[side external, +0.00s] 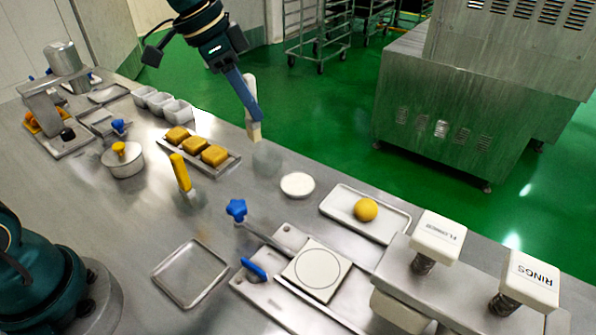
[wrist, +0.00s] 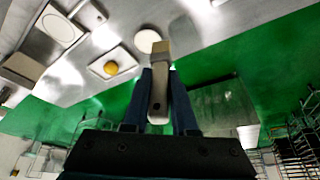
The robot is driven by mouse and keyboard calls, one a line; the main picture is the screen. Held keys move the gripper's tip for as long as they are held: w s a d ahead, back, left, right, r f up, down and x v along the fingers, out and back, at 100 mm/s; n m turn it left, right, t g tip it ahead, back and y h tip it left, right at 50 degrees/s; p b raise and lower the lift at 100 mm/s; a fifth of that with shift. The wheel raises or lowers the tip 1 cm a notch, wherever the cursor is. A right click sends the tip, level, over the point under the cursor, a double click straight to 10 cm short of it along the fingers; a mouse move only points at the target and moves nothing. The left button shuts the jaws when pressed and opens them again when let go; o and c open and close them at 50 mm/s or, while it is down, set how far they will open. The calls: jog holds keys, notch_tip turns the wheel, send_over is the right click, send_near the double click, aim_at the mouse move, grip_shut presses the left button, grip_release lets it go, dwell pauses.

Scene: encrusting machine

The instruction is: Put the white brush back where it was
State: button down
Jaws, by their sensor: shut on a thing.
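The white brush (side external: 253,131) is held by my gripper (side external: 256,112) above the far edge of the steel table. It hangs nearly upright with its pale bristle end down. In the wrist view the brush (wrist: 158,98) lies between the two dark fingers of my gripper (wrist: 160,76), which are shut on it. Its bristle end points toward the table and overlaps the white round disc (wrist: 148,38) in that view. In the side view the disc (side external: 297,185) lies on the table, right of and below the brush, apart from it.
A tray with golden blocks (side external: 214,154) lies left of the brush. A yellow-handled tool (side external: 180,172) and a blue-knobbed tool (side external: 236,210) stand nearer. A tray with a yellow ball (side external: 366,209) lies right. An empty tray (side external: 190,272) is in front. Bare table shows around the disc.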

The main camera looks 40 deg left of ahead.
jog(key=a+n+y, duration=0.1)
jog(key=a+n, duration=0.3)
jog(key=a, duration=0.8)
jog(key=shift+t, duration=0.4)
jog(key=shift+w+d+f, duration=0.8)
jog(key=shift+d+f, duration=0.9)
jog(key=shift+f, duration=0.1)
jog(key=shift+w+d+f, duration=0.85)
jog(key=shift+d+f, duration=0.8)
jog(key=shift+f, duration=0.2)
jog(key=shift+w+d+f, duration=0.8)
jog(key=shift+d+f, duration=0.9)
jog(key=shift+f, duration=0.1)
jog(key=shift+f, duration=0.2)
jog(key=c, duration=0.7)
grip_release()
jog(key=shift+r, duration=0.15)
